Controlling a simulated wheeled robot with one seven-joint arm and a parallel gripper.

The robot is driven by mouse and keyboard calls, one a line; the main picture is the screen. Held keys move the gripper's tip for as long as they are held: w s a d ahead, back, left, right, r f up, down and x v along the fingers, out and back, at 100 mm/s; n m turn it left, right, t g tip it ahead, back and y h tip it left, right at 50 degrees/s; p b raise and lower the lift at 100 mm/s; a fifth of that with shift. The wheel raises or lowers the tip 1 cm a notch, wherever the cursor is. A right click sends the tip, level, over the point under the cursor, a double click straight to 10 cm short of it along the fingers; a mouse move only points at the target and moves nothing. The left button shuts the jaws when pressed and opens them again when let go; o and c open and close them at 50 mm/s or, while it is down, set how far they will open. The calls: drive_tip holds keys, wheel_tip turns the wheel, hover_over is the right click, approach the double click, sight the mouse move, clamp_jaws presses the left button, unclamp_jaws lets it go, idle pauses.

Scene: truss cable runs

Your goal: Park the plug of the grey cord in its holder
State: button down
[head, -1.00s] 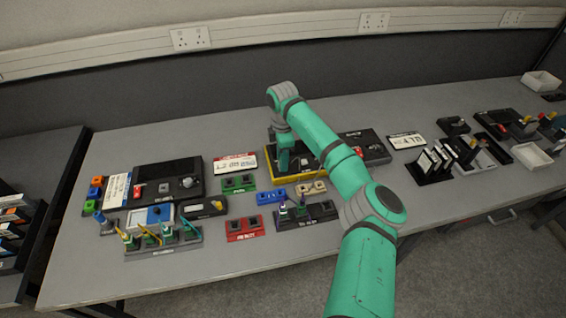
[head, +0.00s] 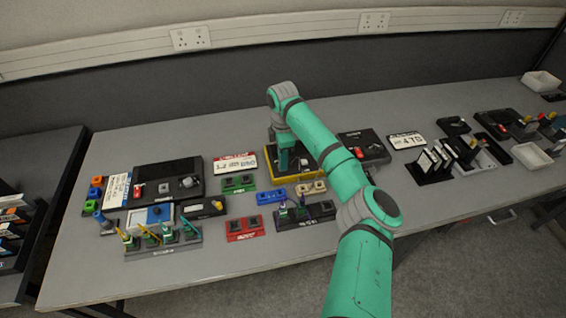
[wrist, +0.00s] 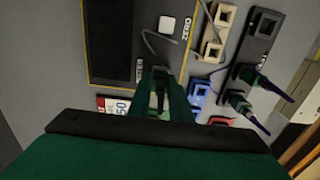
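My gripper (wrist: 160,78) points down over the black unit with a yellow edge (wrist: 110,60); in the head view it (head: 284,165) is at the left part of that unit. Its green fingers are close together with a dark narrow shape between them. I cannot tell whether that is a held plug or the gap. A thin grey cord (wrist: 148,42) loops over the unit beside the fingertips; its plug is not clearly visible. Double-socket holders stand in front: a beige one (head: 311,188), a blue one (head: 271,197), a green one (head: 239,184) and a red one (head: 245,229). I cannot tell which belongs to the grey cord.
A dark socket strip (head: 305,215) holds plugs with purple cords. A rack with several green plugs (head: 163,240) stands at front left. Another black unit (head: 167,181) is at left. Card stands (head: 433,163) and a white tray (head: 531,155) are at right.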

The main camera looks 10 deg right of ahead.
drive_tip(key=shift+r, duration=0.3)
drive_tip(key=shift+r, duration=2.05)
